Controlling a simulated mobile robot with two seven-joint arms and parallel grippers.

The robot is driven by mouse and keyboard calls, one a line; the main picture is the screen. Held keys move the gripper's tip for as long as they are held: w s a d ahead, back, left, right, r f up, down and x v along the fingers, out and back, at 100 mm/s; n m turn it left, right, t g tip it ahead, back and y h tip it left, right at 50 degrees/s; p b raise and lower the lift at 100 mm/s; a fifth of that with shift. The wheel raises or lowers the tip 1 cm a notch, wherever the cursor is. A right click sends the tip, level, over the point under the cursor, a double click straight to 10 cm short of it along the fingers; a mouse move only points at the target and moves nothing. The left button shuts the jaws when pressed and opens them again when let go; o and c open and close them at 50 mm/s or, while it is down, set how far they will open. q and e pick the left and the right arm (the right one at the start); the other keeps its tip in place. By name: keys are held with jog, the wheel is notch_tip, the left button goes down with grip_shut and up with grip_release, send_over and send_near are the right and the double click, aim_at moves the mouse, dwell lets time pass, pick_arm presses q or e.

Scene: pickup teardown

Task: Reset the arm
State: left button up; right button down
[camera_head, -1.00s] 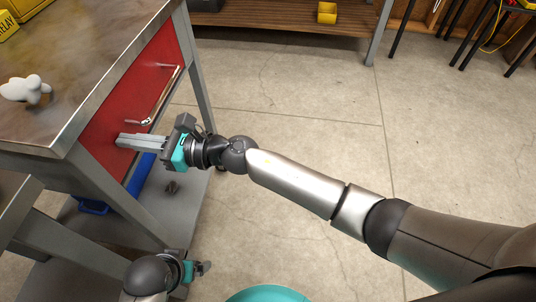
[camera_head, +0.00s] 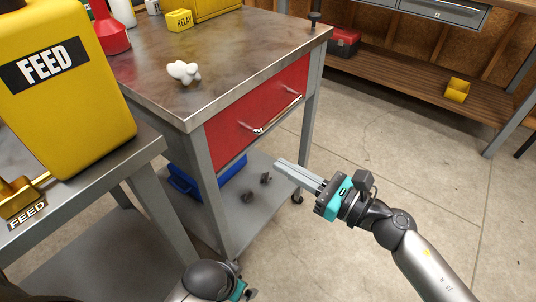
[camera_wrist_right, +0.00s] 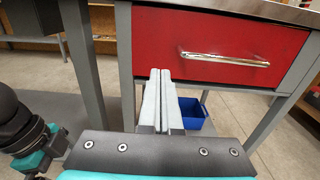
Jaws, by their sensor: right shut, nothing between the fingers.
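My right gripper (camera_head: 300,178) is shut and empty, its long grey fingers together, in front of and below the red drawer (camera_head: 255,112) of the workbench. In the right wrist view its fingers (camera_wrist_right: 159,78) point toward the lower edge of the red drawer front (camera_wrist_right: 215,45), clear of the silver handle (camera_wrist_right: 225,59). The drawer looks closed. My left gripper (camera_head: 240,291) shows only in part at the bottom of the head view, and its fingers are too hidden to judge.
A white lumpy object (camera_head: 184,72) lies on the workbench top (camera_head: 215,55). A yellow FEED container (camera_head: 70,100) stands on a nearer table at left. A blue bin (camera_head: 205,178) sits on the lower shelf (camera_head: 245,215). Open concrete floor lies to the right.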

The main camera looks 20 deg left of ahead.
jog(key=shift+v, duration=0.85)
jog(key=shift+w, duration=0.1)
